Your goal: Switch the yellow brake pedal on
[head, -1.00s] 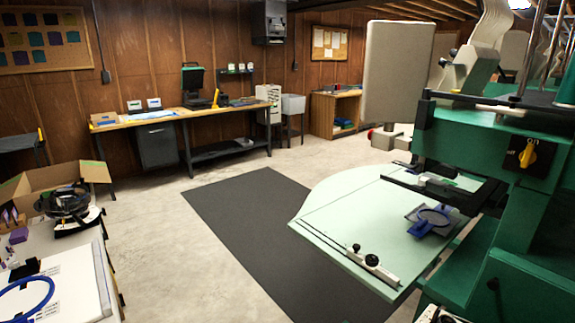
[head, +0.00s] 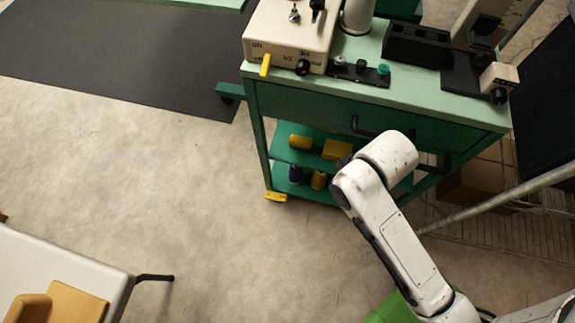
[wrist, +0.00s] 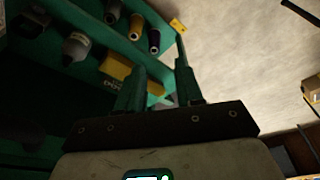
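The yellow brake pedal (head: 275,197) sits low at the front left foot of the green machine stand (head: 375,123), just above the floor. It also shows small in the wrist view (wrist: 178,25), beyond my fingertips. My gripper (wrist: 161,62) has two dark green fingers spread with an empty gap between them. It points toward the stand's lower shelves and the pedal, apart from the pedal. In the head view my white arm reaches to the stand, and the gripper itself is hidden behind it. Whether the pedal is pressed cannot be told.
Thread cones (wrist: 137,26) and a yellow box (head: 337,149) stand on the stand's shelves. A control box with a yellow lever (head: 265,65) is on top. Bare concrete floor lies left of the stand. A white table (head: 60,268) stands at lower left.

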